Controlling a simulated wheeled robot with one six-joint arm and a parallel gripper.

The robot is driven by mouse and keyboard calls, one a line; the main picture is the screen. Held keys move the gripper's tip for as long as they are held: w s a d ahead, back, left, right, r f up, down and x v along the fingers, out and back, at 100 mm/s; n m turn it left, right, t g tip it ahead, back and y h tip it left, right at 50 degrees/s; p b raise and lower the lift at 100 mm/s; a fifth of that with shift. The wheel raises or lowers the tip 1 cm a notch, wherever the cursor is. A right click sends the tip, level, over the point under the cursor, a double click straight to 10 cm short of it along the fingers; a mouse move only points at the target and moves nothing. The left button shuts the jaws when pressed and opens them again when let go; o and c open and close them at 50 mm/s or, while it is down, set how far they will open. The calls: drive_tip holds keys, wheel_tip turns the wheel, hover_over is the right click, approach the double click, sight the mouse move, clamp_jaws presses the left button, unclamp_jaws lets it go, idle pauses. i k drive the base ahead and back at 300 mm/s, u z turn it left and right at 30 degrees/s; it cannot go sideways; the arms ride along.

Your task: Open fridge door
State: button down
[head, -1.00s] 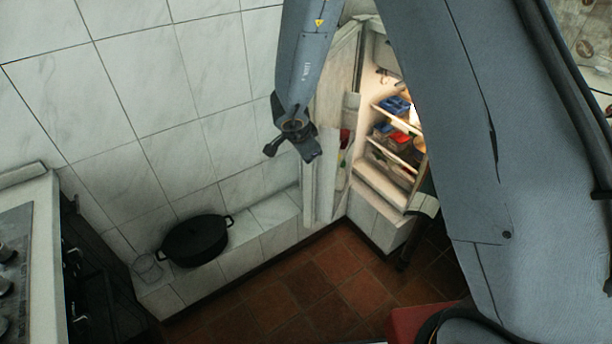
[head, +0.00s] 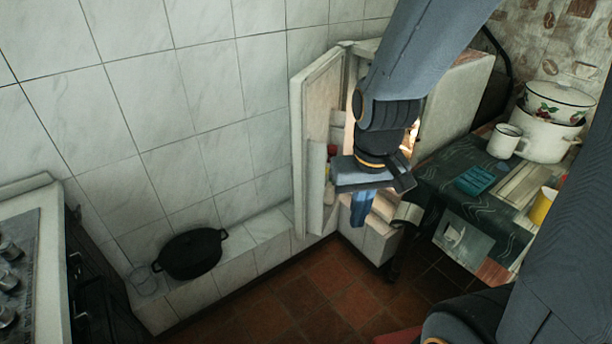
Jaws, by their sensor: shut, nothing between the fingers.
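The white fridge door (head: 312,145) stands open, swung out to the left beside the tiled wall. Items sit on the inner side of the door. The fridge body (head: 456,104) stands to its right, with a lit interior mostly hidden behind my arm. My gripper (head: 360,212) hangs in front of the fridge opening, to the right of the open door, pointing down. Its fingers are shut with nothing between them. Whether it touches the door or shelves cannot be told from this view.
A black pot (head: 191,254) and a glass (head: 144,282) stand on the low tiled ledge. A stove (head: 20,265) is at the left. A table (head: 440,185) at the right holds a white mug (head: 505,141), enamel pots (head: 545,135) and a yellow cup (head: 543,206).

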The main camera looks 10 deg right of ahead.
sight(319, 121)
drive_tip(key=u, duration=0.5)
drive_tip(key=k, duration=1.1)
drive_tip(key=z, duration=0.1)
drive_tip(key=i, duration=0.5)
drive_tip(key=z, duration=0.9)
drive_tip(key=i, duration=0.9)
drive_tip(key=u, duration=0.2)
